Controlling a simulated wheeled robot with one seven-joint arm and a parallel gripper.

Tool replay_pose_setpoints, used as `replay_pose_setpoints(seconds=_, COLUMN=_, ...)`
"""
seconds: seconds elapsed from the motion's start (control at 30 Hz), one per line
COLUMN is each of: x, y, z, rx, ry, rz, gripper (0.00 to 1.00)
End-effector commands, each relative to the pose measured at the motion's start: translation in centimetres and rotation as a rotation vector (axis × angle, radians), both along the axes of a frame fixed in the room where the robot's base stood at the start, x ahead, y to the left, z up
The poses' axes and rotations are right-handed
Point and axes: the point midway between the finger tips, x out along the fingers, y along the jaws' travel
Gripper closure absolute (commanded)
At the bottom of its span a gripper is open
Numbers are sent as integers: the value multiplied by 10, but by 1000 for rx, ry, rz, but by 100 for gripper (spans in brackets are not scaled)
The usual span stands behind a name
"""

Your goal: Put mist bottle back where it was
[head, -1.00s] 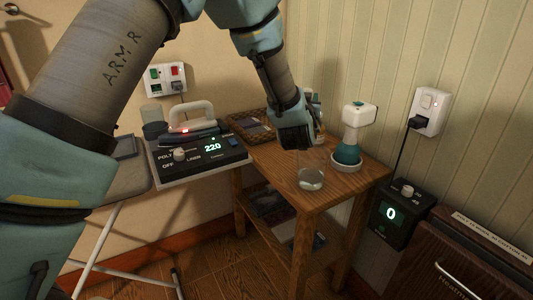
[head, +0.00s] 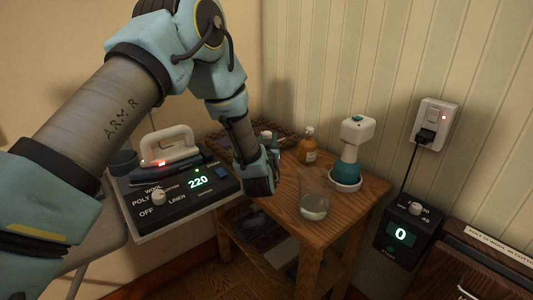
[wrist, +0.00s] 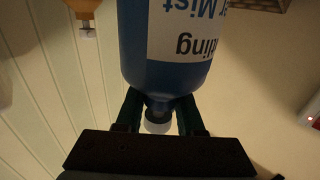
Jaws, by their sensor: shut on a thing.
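The mist bottle (wrist: 165,45) fills the upper middle of the wrist view. It is blue with a white label reading "Mist", inverted in the picture, and has a white cap. My gripper (wrist: 160,112) is shut around its neck, with the cap on the near side between the fingers. In the head view my gripper (head: 262,172) is over the left part of the small wooden table (head: 292,186). There the bottle is mostly hidden behind the gripper; whether its base touches the table cannot be told.
A clear beaker (head: 314,203) stands just right of my gripper. An amber bottle (head: 307,150) and a white-and-teal steamer (head: 350,155) stand farther back and right. A wicker tray (head: 238,139) lies behind. An iron (head: 168,148) rests on its control station (head: 182,190) at left.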

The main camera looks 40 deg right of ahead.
Motion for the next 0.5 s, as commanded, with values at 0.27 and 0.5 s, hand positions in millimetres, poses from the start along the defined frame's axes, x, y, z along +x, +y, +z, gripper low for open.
replay_pose_setpoints(seconds=0.27, x=0, y=0, z=-26, rx=1, ry=1, rz=1, gripper=100)
replay_pose_setpoints(seconds=0.5, x=0, y=-1, z=-47, rx=-1, ry=-1, rz=0, gripper=100)
